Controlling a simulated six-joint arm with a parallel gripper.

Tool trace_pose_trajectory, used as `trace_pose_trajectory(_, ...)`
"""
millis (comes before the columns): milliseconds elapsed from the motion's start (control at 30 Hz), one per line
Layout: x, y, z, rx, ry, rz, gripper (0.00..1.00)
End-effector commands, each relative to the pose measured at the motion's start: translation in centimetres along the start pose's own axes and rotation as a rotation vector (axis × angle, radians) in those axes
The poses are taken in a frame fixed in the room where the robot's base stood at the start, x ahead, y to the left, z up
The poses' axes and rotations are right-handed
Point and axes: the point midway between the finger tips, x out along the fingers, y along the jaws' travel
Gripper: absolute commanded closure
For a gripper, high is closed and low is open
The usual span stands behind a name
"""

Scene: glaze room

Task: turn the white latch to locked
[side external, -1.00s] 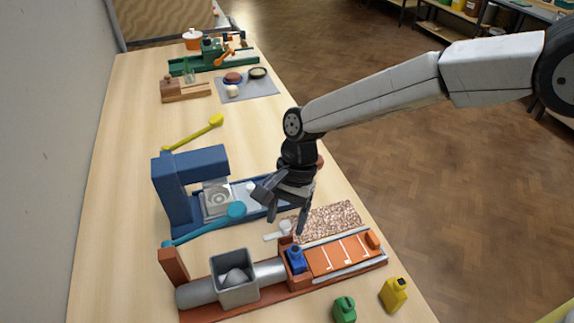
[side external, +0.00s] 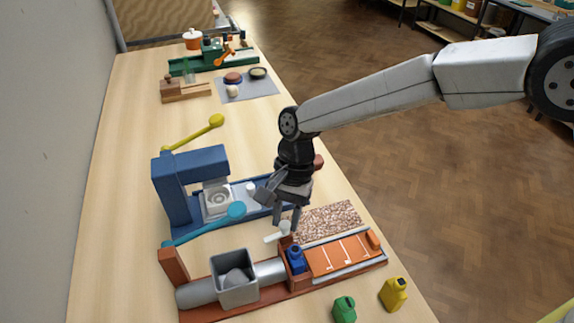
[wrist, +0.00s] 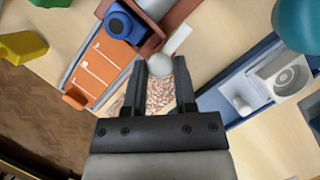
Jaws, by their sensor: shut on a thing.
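The white latch (side external: 271,237) is a short white bar with a round knob, beside the rust-red machine (side external: 257,299), on the side toward the blue press. In the wrist view its bar (wrist: 178,38) runs up and to the right from the knob (wrist: 159,66). My gripper (side external: 287,221) is low over the latch, pointing down. In the wrist view my gripper (wrist: 160,74) has its two fingers on either side of the knob, shut on it. The latch's pivot and any lock marks cannot be made out.
The blue press (side external: 184,190) with a teal-knobbed lever (side external: 236,210) stands close to the left of my gripper. A speckled mat (side external: 328,221) lies to the right. A blue knob (side external: 295,259) and an orange panel (side external: 336,256) are in front. Yellow (side external: 394,294) and green (side external: 344,309) jugs stand nearby.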

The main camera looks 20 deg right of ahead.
Motion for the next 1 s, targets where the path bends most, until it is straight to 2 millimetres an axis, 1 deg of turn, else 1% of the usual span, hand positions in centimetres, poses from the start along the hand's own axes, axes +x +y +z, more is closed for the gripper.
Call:
trace_pose_trajectory(267,0.00,-0.19,0.04,-0.187,0.001,0.077,1.00)
trace_pose_trajectory(1000,0.09,-0.53,0.30,-0.833,-0.001,0.346,1.00)
